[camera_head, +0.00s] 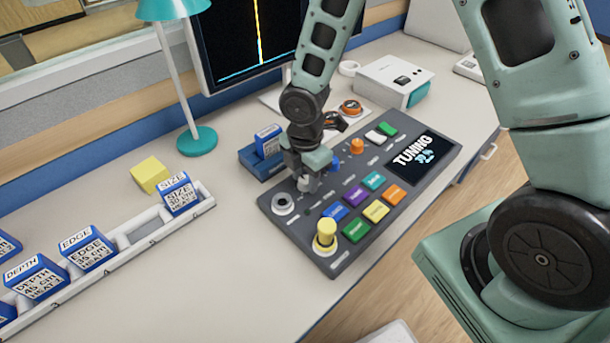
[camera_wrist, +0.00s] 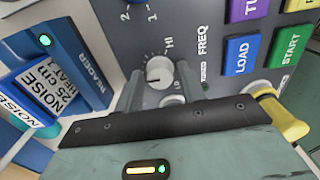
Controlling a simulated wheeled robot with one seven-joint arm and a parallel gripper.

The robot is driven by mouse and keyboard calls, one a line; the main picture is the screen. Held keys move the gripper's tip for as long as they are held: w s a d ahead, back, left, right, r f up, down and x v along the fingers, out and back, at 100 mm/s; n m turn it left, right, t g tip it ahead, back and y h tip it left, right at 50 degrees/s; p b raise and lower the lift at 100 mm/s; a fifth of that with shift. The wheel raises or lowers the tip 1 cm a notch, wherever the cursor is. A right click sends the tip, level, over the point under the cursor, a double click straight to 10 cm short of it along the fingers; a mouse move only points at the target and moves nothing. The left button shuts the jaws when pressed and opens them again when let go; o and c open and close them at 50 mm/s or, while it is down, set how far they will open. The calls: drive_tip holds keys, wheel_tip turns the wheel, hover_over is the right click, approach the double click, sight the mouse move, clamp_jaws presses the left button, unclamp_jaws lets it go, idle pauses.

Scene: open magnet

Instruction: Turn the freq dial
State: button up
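The freq dial (camera_wrist: 160,72) is a small light-coloured round knob on the dark grey console (camera_head: 293,230), with FREQ, HI and LO printed around it in the wrist view. My gripper (camera_wrist: 160,84) has its two grey fingers apart, one on each side of the dial. The right finger looks very close to it; I cannot tell whether either finger touches. In the head view my gripper (camera_head: 306,182) is down over the left part of the console and mostly hides the dial. The console screen (camera_head: 420,158) reads TUNING with a number below.
A blue reader (camera_wrist: 75,50) with a NOISE block (camera_wrist: 40,95) stands just left of the gripper in the wrist view. A white rack (camera_head: 140,234) with blue blocks lies left.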

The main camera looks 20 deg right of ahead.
drive_tip(key=c, duration=0.6)
drive_tip(key=shift+c, duration=0.2)
drive_tip(key=shift+m, duration=0.3)
drive_tip(key=shift+o, duration=0.2)
drive_tip(key=m, duration=1)
drive_tip(key=shift+m, duration=0.3)
drive_tip(key=shift+a, duration=0.1)
drive_tip(key=o, duration=1)
drive_tip(key=shift+c, duration=0.2)
drive_tip(key=shift+r, duration=0.1)
